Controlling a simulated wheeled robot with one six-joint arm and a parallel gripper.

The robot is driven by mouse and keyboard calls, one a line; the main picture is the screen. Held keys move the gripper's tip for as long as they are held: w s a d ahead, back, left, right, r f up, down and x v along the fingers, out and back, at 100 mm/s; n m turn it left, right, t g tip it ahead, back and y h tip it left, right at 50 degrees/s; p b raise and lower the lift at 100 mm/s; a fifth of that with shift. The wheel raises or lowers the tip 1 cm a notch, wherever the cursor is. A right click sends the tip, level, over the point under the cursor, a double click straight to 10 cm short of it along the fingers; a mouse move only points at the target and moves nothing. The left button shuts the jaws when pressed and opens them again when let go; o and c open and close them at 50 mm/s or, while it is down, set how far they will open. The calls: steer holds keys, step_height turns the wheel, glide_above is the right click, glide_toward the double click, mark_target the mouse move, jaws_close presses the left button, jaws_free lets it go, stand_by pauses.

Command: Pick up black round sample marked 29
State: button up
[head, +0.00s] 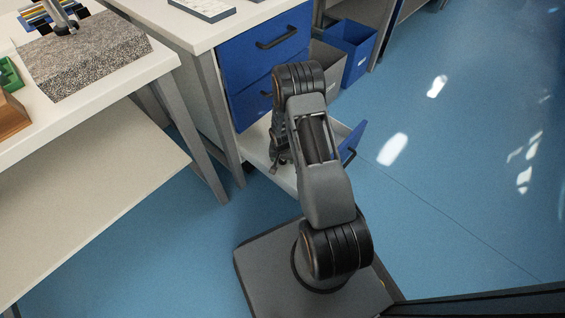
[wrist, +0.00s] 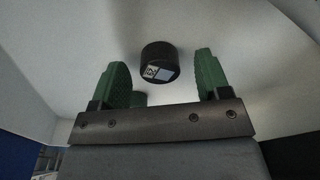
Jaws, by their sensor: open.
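A black round sample (wrist: 160,58) with a small white label shows in the wrist view, on a pale surface inside what looks like the open drawer. The number on its label is too small to read. My gripper (wrist: 161,66) is open, its two green fingers apart, one to each side of the sample in the picture. The sample shows between and slightly beyond the fingertips, and I see no contact. In the head view my gripper is mostly hidden behind my arm, low at the open drawer (head: 256,150); the sample is not visible there.
The open drawer's pale walls rise close around my gripper. Blue shut drawers (head: 262,48) with dark handles are above it. A white bench (head: 75,160) stands at left, with a speckled stone slab (head: 85,58). A blue bin (head: 350,50) stands behind. Blue floor at right is clear.

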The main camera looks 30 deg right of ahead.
steer(key=shift+w+f, duration=0.1)
steer(key=shift+f, duration=0.35)
steer(key=shift+r, duration=0.1)
steer(key=shift+c, duration=0.5)
steer(key=c, duration=0.9)
steer(key=shift+r, duration=0.1)
